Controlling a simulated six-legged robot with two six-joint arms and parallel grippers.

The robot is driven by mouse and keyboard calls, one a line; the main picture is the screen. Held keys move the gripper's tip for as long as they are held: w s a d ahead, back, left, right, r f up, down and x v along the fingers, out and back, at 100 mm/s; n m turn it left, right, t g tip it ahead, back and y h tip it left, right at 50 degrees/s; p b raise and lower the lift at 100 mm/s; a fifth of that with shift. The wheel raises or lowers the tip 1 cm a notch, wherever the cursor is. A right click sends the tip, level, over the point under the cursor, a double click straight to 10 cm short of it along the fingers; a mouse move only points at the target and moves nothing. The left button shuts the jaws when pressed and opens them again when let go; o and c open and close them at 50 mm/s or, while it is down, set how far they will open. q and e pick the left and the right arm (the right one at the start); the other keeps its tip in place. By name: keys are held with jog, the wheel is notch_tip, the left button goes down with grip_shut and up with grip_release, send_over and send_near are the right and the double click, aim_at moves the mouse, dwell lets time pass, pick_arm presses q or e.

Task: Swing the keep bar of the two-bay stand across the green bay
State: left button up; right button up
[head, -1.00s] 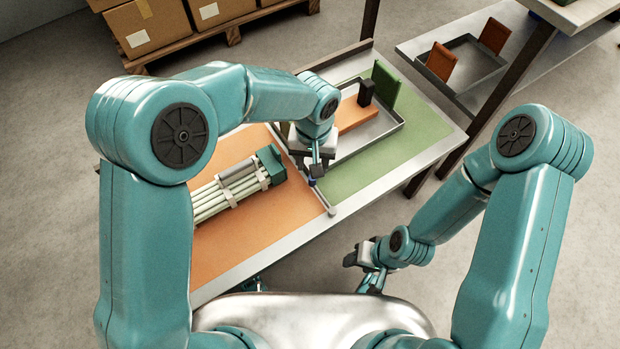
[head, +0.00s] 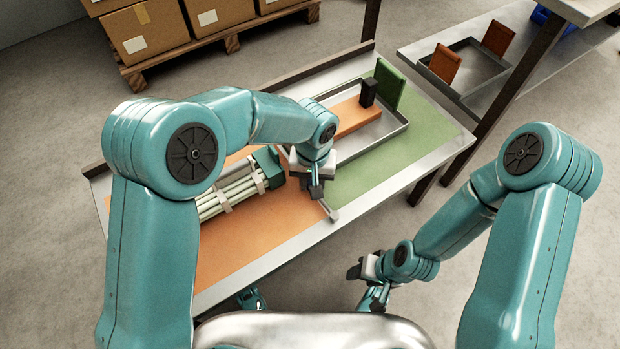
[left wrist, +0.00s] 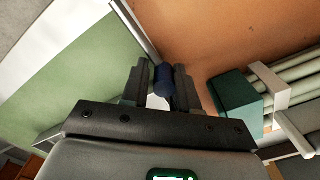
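The two-bay stand has an orange bay (head: 255,235) on the left and a green bay (head: 420,125) on the right. The thin metal keep bar (head: 330,210) lies along the line between them, its near end showing past my gripper; it also shows in the left wrist view (left wrist: 134,28). My left gripper (head: 316,190) is low over the bar. In the left wrist view its fingers (left wrist: 161,88) stand on either side of the bar's dark blue knob (left wrist: 163,76); whether they press on it is unclear. My right gripper (head: 362,270) hangs off the stand's front edge, away from the bar.
Pale rods with a dark green end block (head: 268,165) lie in the orange bay. A metal tray (head: 405,128) in the green bay holds an orange slab (head: 358,117), a black post (head: 368,93) and a green plate (head: 390,84). A side shelf (head: 495,95) stands at the right.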

pick_arm(q)
jog(key=shift+w+d, duration=0.35)
jog(key=shift+d, duration=0.4)
jog(key=shift+w+d+p, duration=0.25)
jog(key=shift+d+p, duration=0.05)
jog(key=shift+d, duration=0.5)
jog(key=shift+w+d, duration=0.2)
jog(key=shift+d, duration=0.55)
